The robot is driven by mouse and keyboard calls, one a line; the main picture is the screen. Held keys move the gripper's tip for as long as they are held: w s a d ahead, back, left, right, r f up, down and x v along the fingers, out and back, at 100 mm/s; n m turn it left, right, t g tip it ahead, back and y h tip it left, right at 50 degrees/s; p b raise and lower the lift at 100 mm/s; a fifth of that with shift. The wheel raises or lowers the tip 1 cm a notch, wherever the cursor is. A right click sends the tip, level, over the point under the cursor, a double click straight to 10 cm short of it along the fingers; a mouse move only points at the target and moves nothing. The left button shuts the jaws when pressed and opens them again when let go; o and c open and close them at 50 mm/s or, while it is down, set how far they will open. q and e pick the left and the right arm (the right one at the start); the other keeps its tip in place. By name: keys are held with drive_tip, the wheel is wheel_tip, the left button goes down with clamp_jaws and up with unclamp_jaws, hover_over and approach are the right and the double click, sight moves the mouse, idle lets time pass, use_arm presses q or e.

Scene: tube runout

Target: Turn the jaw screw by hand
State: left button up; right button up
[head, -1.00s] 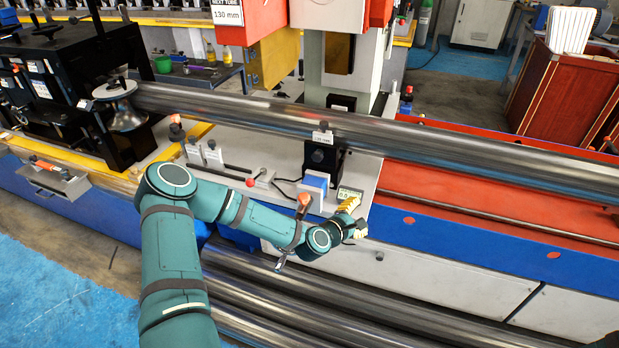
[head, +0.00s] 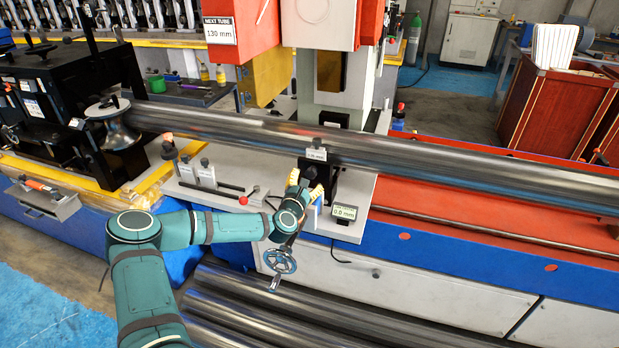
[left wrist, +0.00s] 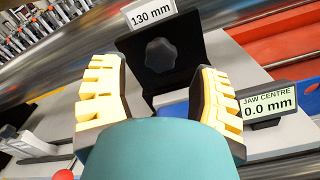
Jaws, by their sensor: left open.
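A black star-shaped knob (left wrist: 160,55) sits on a dark bracket (left wrist: 135,45) under a 130 mm label (left wrist: 150,12). In the head view the dark bracket (head: 325,180) stands below the long steel tube. A silver handwheel (head: 280,261) is below my left wrist. The jaw centre display (left wrist: 267,106) reads 0.0 mm. I cannot tell whether the fingers touch the knob.
The long steel tube (head: 430,165) crosses above the bracket. A red-knobbed lever (head: 243,200) lies left of my gripper. The display (head: 344,212) stands close on its right. More tubes (head: 380,315) lie below the front edge. The red bed (head: 480,230) is to the right.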

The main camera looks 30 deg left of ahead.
sight(310, 175)
use_arm(q)
drive_tip(key=x, duration=0.3)
drive_tip(key=shift+w, duration=0.2)
drive_tip(key=shift+w+b, duration=0.1)
drive_tip(key=shift+b, duration=0.25)
drive_tip(key=c, duration=0.9)
